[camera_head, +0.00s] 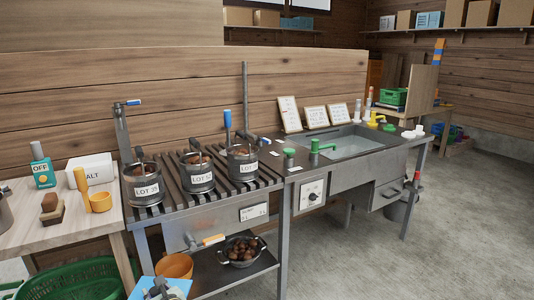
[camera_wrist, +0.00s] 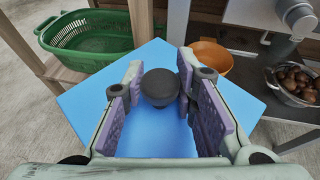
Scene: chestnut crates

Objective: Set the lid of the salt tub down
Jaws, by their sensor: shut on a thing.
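The lid is a flat blue square (camera_wrist: 85,98) with a round black knob (camera_wrist: 160,86) at its middle. My gripper (camera_wrist: 160,78) is shut on the lid by this knob, its purple-padded fingers on either side. In the head view the lid (camera_head: 180,284) shows at the bottom edge, partly behind my gripper (camera_head: 160,289), in front of the wooden table and the grill stand. The white salt tub (camera_head: 95,175), its label partly hidden, stands on the wooden table at the left. I cannot tell whether its top is open.
A green basket (camera_wrist: 88,32), an orange bowl (camera_wrist: 211,58) and a chestnut colander (camera_wrist: 309,96) are below.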

